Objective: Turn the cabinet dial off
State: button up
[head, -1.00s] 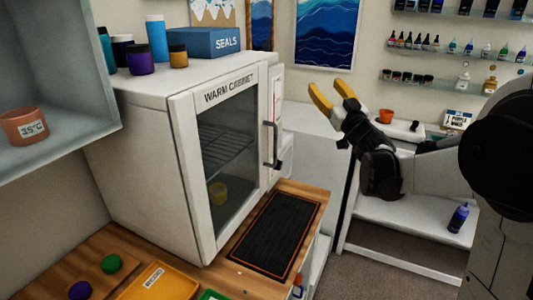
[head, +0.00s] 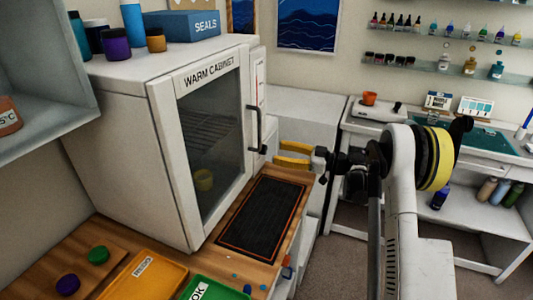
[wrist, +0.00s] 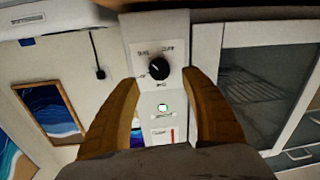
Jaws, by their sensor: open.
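The warm cabinet (head: 115,130) stands at the left in the head view, its glass door closed, with a dark handle (head: 256,130). The cabinet's black dial (wrist: 159,69) shows in the wrist view on a white panel with printed labels around it. I cannot read its setting for sure. My gripper (head: 277,154) is open and empty near the cabinet's right front. In the wrist view its yellow fingers (wrist: 165,92) lie either side of the panel, apart from the dial.
A black mat (head: 262,217) lies on the wooden counter below the gripper. Yellow (head: 150,275) and green (head: 215,288) trays lie at the front. Cups and a blue SEALS box (head: 182,24) stand on the cabinet. A white bench (head: 400,128) is behind at right.

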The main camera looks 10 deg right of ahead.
aim_at(266, 149)
jog(key=b+x, duration=0.1)
jog(key=x, duration=0.4)
jog(key=shift+a, duration=0.1)
jog(key=shift+r, duration=0.1)
grip_shut()
